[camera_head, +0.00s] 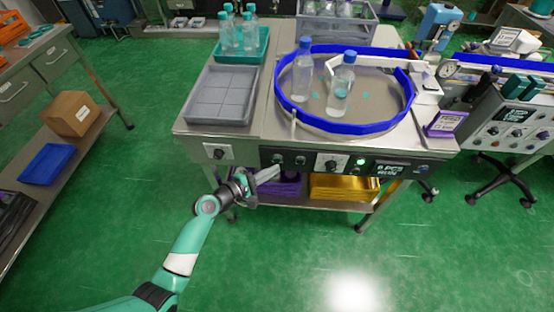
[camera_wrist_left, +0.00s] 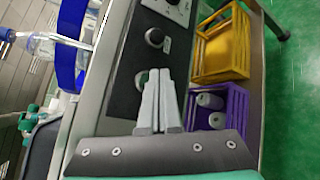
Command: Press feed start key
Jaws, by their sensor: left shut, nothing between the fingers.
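The control panel (camera_head: 345,165) runs along the front edge of the steel table. It carries dark round controls (camera_head: 288,160) at its left, a knob on a pale plate (camera_head: 331,164), and a lit green button (camera_head: 361,161) beside a display. I cannot read which one is the feed start key. My left gripper (camera_head: 276,172) is shut and empty, just in front of the panel's left part. In the left wrist view its fingertips (camera_wrist_left: 160,74) point along the dark panel (camera_wrist_left: 127,75), near two round controls (camera_wrist_left: 155,38); whether they touch is unclear. My right gripper is not in view.
A turntable with a blue rim (camera_head: 345,129) holds two bottles on the tabletop. A grey tray (camera_head: 222,97) and a teal tray of bottles (camera_head: 242,51) stand left of it. Purple (camera_wrist_left: 220,110) and yellow (camera_wrist_left: 222,48) crates sit on the shelf below. The green floor in front is clear.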

